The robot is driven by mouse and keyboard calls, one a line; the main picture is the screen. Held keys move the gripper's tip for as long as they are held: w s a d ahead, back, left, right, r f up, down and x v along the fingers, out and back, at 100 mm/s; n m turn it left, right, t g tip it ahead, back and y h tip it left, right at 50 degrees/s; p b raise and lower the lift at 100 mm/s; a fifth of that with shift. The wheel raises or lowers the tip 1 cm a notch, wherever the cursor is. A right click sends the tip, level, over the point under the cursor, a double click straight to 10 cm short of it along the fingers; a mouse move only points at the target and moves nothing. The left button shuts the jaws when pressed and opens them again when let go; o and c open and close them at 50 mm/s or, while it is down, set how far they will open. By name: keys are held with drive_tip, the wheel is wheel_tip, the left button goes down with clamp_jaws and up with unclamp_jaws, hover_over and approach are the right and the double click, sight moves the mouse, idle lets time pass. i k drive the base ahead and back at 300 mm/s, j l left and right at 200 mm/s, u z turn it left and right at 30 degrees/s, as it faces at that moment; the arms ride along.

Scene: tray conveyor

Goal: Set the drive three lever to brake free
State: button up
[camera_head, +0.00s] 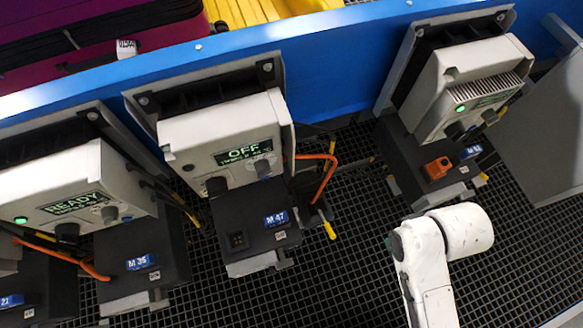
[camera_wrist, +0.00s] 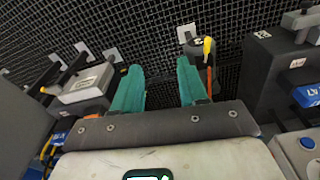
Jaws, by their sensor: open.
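In the wrist view my gripper (camera_wrist: 158,65) is open, with its two teal fingers apart and nothing between them. A lever with a yellow tip (camera_wrist: 207,45) stands beyond the right fingertip, apart from it, against the dark mesh. In the head view a yellow-tipped lever (camera_head: 330,230) sticks out at the right side of the motor labelled M 47 (camera_head: 262,232), whose drive box (camera_head: 205,135) reads OFF. No drive in view is readably marked three, and I cannot read a brake position. My gripper is outside the head view.
In the head view a drive box reading READY (camera_head: 80,165) stands at the left. Another with a green light (camera_head: 470,65) and an orange block (camera_head: 437,168) stands at the right. A blue conveyor rail (camera_head: 330,45) runs above. Orange cables hang near the motors. Dark mesh (camera_head: 330,290) lies below.

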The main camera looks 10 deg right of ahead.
sight(327, 226)
drive_tip(key=k+l+u, duration=0.2)
drive_tip(key=k, duration=0.9)
drive_tip(key=i, duration=0.7)
